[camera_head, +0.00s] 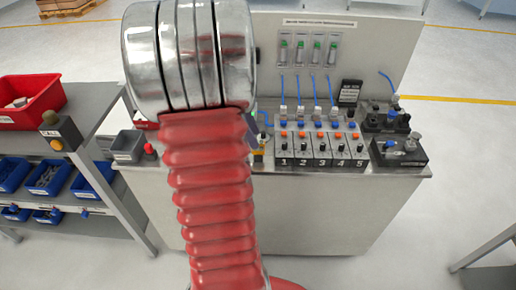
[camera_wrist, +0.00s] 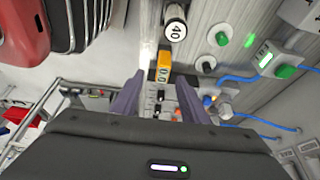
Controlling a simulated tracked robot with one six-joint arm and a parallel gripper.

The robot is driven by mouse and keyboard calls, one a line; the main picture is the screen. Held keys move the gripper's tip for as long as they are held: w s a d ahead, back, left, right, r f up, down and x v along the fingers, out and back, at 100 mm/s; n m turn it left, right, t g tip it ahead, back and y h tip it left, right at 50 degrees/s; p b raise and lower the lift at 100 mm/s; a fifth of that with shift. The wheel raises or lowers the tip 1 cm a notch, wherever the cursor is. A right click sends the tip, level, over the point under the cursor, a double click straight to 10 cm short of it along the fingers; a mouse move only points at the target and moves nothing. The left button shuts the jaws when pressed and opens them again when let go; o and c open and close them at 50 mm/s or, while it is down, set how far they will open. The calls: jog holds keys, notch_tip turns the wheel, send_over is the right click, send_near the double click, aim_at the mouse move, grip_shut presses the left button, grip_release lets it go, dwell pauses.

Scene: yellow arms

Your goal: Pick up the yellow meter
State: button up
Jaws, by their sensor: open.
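The yellow meter (camera_wrist: 165,62) shows in the wrist view just beyond my fingertips, with a small display on it. In the head view a little of the yellow meter (camera_head: 258,157) shows on the bench top, beside my red arm, which hides the rest. My gripper (camera_wrist: 160,84) is open and empty in the wrist view. Its two purple-grey fingers point toward the meter, one to each side of its line. Whether they touch it I cannot tell. In the head view my arm covers most of the gripper.
Numbered modules (camera_head: 318,150) with knobs and blue tubes stand right of the meter. A back panel (camera_head: 330,45) rises behind. A grey bin (camera_head: 128,147) and a red button (camera_head: 150,150) sit to the left. A round part marked 40 (camera_wrist: 175,28) is near the meter.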

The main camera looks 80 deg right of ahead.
aim_at(258, 150)
jog(key=shift+f, duration=0.25)
jog(key=shift+x, duration=2.55)
jog(key=shift+w+d, duration=0.15)
jog(key=shift+d, duration=0.05)
jog(key=shift+c, duration=0.6)
grip_shut()
